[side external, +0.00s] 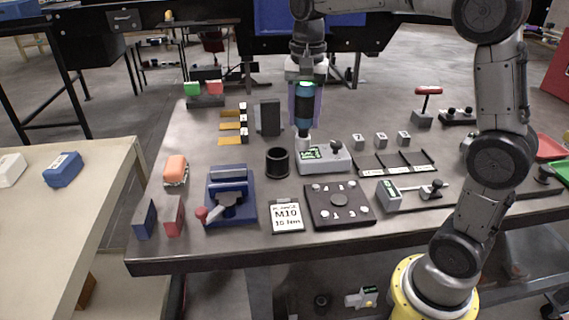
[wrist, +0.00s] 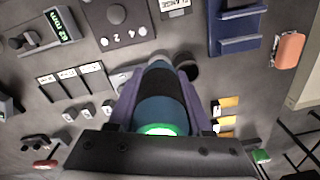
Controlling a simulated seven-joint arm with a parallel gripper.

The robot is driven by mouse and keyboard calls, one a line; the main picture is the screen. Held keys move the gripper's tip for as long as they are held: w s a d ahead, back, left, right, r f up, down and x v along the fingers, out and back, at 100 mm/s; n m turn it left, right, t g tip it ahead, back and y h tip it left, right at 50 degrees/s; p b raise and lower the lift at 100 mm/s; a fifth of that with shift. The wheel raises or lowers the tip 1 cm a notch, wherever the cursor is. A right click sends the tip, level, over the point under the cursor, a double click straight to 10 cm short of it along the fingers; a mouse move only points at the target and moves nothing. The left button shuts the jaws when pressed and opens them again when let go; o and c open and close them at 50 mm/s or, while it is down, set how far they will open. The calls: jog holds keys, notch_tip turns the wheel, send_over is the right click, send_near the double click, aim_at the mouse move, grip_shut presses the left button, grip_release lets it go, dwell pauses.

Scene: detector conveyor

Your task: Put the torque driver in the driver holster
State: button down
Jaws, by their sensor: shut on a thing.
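The torque driver (side external: 304,112), a blue and black cylinder with a green ring at its top, hangs upright in my gripper (side external: 305,100). The purple fingers are shut on its body, one on each side. In the wrist view, the driver (wrist: 158,98) points away from the camera between the fingers of my gripper (wrist: 160,108). The driver holster appears to be the black round cup (side external: 277,162), standing on the table in front and to the left of the driver. The holster (wrist: 187,67) shows partly behind the driver in the wrist view. The driver is apart from it.
A grey box with a green display (side external: 325,157) stands right of the holster, near below the driver's tip. A dark upright block (side external: 268,117) stands behind the holster. A blue fixture (side external: 231,196) and M10 card (side external: 287,217) lie in front.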

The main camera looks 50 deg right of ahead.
send_over(277, 162)
jog(key=d, duration=0.2)
jog(key=shift+w+d+f, duration=0.1)
jog(key=shift+w+f, duration=0.2)
jog(key=shift+f, duration=1.45)
jog(key=shift+w+a+f, duration=0.1)
jog(key=shift+w+f, duration=0.2)
jog(key=shift+f, duration=1.5)
jog(key=shift+w+d+f, duration=0.1)
jog(key=shift+w+f, duration=0.2)
jog(key=shift+f, duration=1.45)
jog(key=shift+f, duration=0.1)
jog(key=shift+c, duration=1.6)
grip_release()
jog(key=shift+f, duration=0.15)
